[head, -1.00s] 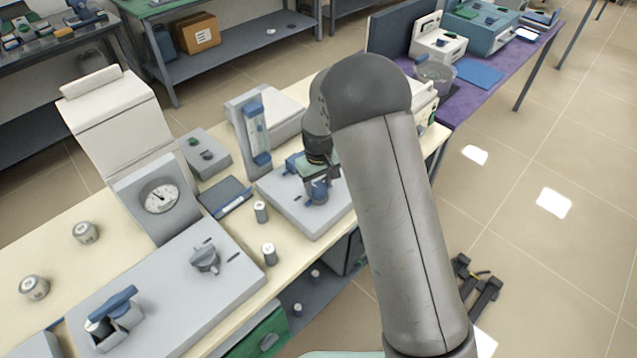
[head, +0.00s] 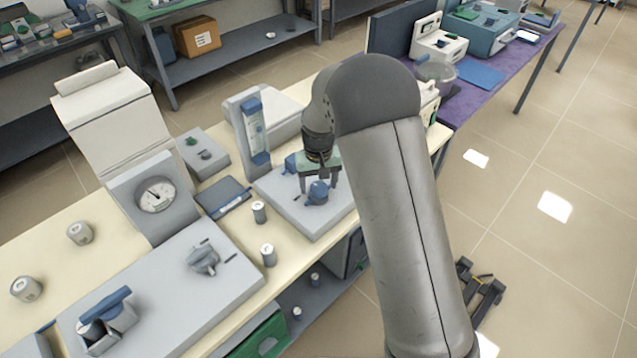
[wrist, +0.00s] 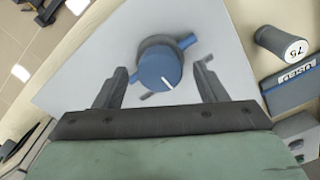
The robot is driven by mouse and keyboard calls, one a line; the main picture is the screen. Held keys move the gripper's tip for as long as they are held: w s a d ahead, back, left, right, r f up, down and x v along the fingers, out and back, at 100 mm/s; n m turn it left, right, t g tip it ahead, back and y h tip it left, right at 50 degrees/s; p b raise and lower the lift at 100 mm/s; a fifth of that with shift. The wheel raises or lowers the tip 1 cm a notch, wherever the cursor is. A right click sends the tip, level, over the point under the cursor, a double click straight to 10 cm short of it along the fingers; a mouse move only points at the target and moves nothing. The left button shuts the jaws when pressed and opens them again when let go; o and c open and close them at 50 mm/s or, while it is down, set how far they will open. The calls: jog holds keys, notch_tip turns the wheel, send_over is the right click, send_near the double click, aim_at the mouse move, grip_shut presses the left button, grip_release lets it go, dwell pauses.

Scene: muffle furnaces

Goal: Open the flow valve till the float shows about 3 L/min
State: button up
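The blue flow valve knob (wrist: 160,68) with a white index line sits on a light grey panel (wrist: 85,62). It also shows in the head view (head: 318,193). My gripper (wrist: 163,82) is open, with one finger on each side of the knob and clear gaps between; the head view shows it (head: 320,182) above and around the knob.
Small metal weights (head: 259,212) stand left of the panel; one marked 75 (wrist: 284,45) shows in the wrist view. A balance-like unit with a round dial (head: 155,195) and a panel with a blue lever (head: 105,312) are farther left. A purple table (head: 490,75) stands at the back right.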

aim_at(319, 187)
notch_tip(319, 187, up, 18)
jog(key=b, duration=0.2)
jog(key=shift+f, duration=0.25)
dwell(1.8)
notch_tip(319, 187, down, 18)
jog(key=n+p, duration=0.4)
jog(key=p, duration=0.1)
jog(key=shift+r+n, duration=0.1)
jog(key=shift+n, duration=0.2)
